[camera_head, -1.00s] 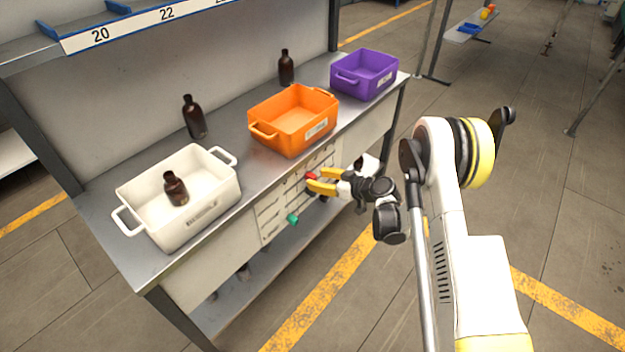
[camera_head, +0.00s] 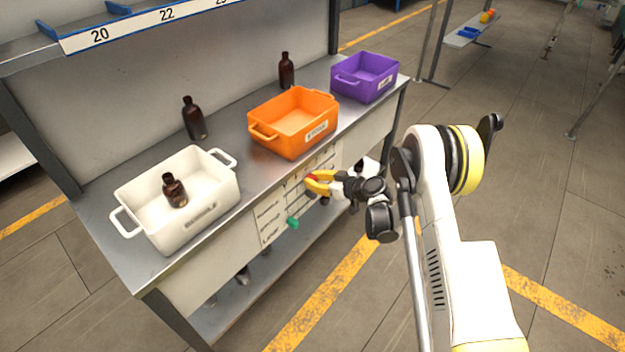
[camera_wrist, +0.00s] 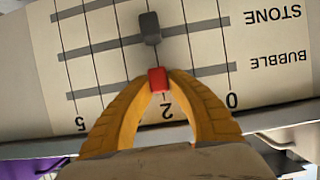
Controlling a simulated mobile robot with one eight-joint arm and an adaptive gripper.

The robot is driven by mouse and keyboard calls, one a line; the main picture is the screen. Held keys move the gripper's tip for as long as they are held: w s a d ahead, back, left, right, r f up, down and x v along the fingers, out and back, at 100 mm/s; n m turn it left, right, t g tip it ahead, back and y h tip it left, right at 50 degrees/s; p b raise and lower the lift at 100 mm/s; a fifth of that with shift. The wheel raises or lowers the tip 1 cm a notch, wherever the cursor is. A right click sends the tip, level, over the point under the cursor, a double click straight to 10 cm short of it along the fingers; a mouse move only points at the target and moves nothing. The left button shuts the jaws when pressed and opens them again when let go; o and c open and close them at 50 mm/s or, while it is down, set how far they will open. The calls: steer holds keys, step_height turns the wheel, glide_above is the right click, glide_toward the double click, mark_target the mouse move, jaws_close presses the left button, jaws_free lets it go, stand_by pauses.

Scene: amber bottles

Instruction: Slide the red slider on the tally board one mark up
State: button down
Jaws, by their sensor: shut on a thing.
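The tally board (camera_head: 268,217) is on the front of the workbench, with rows of slots and marks. In the wrist view the board (camera_wrist: 270,38) appears upside down, with the words STONE and BUBBLE and the numbers 5, 2 and 0. The red slider (camera_wrist: 158,79) is in the BUBBLE row, near the 2; its exact mark is hard to tell. My gripper (camera_wrist: 158,84) has its yellow fingertips shut on the red slider. In the head view my gripper (camera_head: 313,181) partly hides the red slider (camera_head: 311,177).
A dark grey slider (camera_wrist: 150,28) sits in the STONE row close by. A green slider (camera_head: 293,222) sticks out at the board's lower part. White (camera_head: 203,222), orange (camera_head: 322,137) and purple (camera_head: 345,86) crates and brown bottles (camera_head: 194,120) stand on the bench above.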

steer(key=w+d, duration=0.1)
steer(key=w, duration=0.1)
steer(key=w+d, duration=0.2)
steer(key=c, duration=1.3)
jaws_free()
steer(key=shift+a, duration=0.1)
steer(key=shift+o, duration=0.2)
steer(key=v, duration=1.2)
steer(key=shift+r, duration=0.1)
